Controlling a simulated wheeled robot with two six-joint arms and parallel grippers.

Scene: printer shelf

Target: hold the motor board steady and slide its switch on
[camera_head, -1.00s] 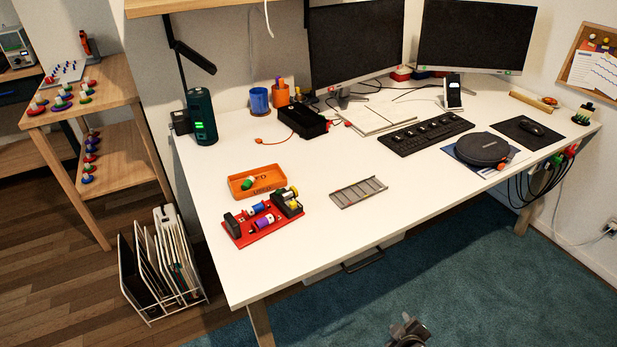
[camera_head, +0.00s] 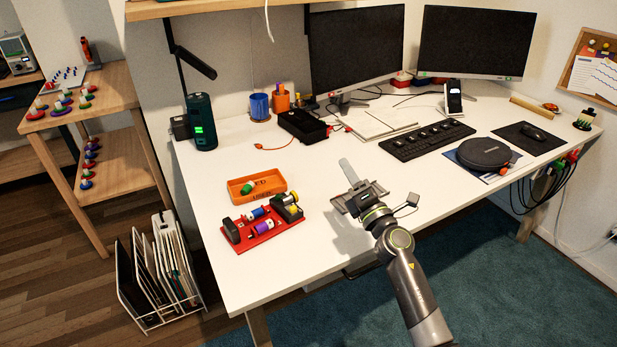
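The motor board is a red plate (camera_head: 265,237) lying flat near the desk's front left edge. It carries purple and white cylinders, a dark round part at its left end and a dark block with yellow parts at its right end. Its switch is too small to make out. My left gripper is not in view.
An orange bin (camera_head: 257,187) stands just behind the board. The keyboard (camera_head: 427,138) and a round dark case (camera_head: 484,152) lie to the right.

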